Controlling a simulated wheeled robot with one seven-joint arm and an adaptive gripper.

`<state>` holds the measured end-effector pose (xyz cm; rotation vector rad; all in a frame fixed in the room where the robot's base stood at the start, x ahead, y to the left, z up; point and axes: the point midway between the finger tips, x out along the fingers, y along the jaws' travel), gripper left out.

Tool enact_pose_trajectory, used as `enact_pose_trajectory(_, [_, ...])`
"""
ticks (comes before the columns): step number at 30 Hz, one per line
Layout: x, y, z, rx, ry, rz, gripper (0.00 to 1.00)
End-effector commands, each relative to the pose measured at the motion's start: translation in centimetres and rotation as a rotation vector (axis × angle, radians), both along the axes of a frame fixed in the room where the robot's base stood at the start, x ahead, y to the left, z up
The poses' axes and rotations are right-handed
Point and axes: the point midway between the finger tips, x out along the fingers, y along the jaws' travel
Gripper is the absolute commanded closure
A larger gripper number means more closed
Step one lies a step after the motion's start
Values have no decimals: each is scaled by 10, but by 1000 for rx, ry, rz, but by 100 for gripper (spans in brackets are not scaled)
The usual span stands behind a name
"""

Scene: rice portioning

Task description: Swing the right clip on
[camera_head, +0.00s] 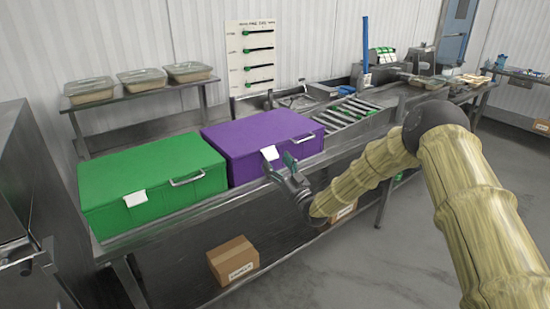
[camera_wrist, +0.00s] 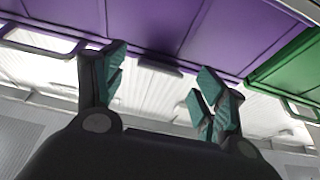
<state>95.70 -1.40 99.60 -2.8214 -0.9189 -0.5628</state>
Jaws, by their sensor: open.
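The purple box (camera_head: 255,132) stands closed on the metal bench, with a handle (camera_head: 302,138) and a white label (camera_head: 270,153) on its front. The box also fills the upper wrist view (camera_wrist: 160,25), with its handle (camera_wrist: 40,38) at the left. My gripper (camera_head: 281,164) is at the front of the box, just below the label. In the wrist view my gripper (camera_wrist: 163,68) is open. A small dark strip (camera_wrist: 160,66) shows between its teal fingertips. I cannot tell whether this is the clip, or whether the fingers touch it.
A green box (camera_head: 150,180) stands left of the purple box and also shows at the right of the wrist view (camera_wrist: 292,72). A roller rack (camera_head: 345,118) lies to the right. A cardboard box (camera_head: 233,260) sits below the bench. Trays (camera_head: 142,79) stand on a back shelf.

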Motion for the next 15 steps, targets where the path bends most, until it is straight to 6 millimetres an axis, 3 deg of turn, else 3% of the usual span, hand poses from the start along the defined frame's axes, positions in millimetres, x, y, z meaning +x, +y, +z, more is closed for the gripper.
enact_pose_trajectory(6, [14, 9, 7, 0, 0, -1, 29])
enact_pose_trajectory(15, [16, 11, 7, -1, 0, -1, 29])
